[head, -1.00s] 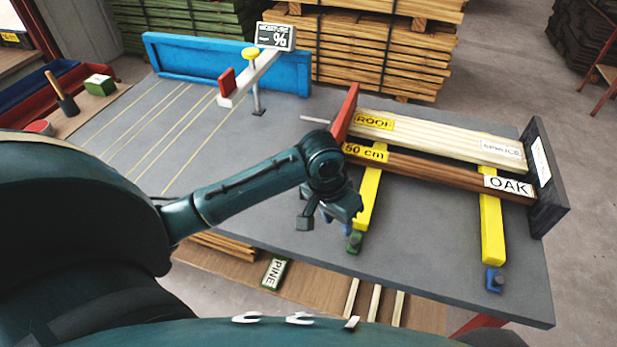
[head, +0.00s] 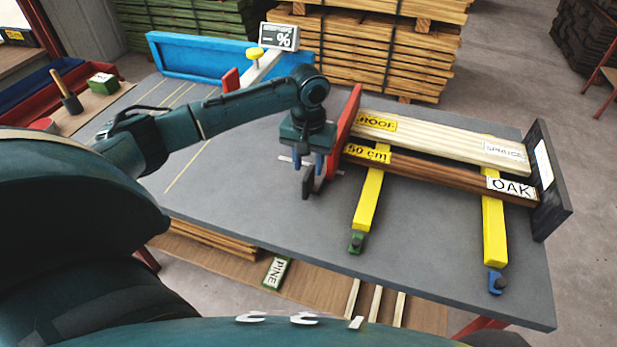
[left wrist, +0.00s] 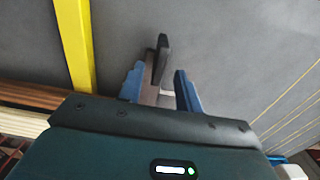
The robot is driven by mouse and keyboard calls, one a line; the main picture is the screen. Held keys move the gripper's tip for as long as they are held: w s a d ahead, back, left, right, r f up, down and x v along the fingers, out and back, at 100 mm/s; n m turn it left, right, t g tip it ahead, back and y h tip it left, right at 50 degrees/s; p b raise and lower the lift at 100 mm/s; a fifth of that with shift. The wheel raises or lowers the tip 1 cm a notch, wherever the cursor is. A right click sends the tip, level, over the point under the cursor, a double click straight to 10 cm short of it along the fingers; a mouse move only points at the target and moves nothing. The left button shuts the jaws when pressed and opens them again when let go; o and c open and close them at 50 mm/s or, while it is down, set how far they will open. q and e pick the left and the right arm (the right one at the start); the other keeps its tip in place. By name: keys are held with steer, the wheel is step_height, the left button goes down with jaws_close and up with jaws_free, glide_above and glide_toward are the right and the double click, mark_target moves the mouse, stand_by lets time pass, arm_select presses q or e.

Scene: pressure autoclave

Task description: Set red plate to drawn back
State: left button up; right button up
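The red plate (head: 346,118) stands upright at the left end of the boards on the grey table; its lower part is partly hidden behind my left gripper. My left gripper (head: 308,162) points down just left of the plate. A dark upright piece (head: 308,183) shows by its fingers; in the left wrist view this dark piece (left wrist: 161,58) lies between and beyond the blue fingertips (left wrist: 160,72). My right gripper is not in view.
A percent display (head: 278,36) and blue fence (head: 205,60) stand behind my arm. The table's front middle is clear.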

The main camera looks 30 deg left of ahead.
mark_target(308, 172)
arm_select(q)
steer(key=shift+f, duration=2.75)
steer(key=shift+c, duration=0.5)
jaws_close()
